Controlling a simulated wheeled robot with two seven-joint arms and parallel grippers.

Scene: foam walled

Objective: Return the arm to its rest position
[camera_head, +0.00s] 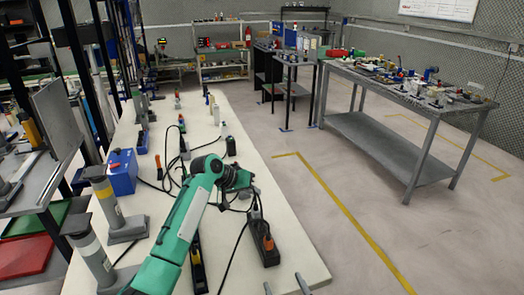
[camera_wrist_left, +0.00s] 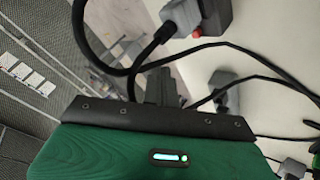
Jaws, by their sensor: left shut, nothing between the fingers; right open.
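My left arm comes up from the bottom in the head view, green with a dark wrist, and is stretched out over the white table (camera_head: 292,262). My left gripper (camera_head: 246,186) is above the middle of the table among black cables, partly hidden by its own wrist. In the left wrist view the dark fingers (camera_wrist_left: 162,90) are together with nothing between them. A black cable passes close by the fingers; I cannot tell if it touches them. My right gripper (camera_head: 285,288) shows only as two grey fingertips, spread apart and empty, at the bottom edge of the head view.
A black power strip (camera_head: 265,245) with an orange plug lies right of my left arm. A grey plug (camera_wrist_left: 180,15) shows in the left wrist view. A blue box (camera_head: 122,172) and grey posts stand at left. A grey workbench (camera_head: 385,140) stands across open floor.

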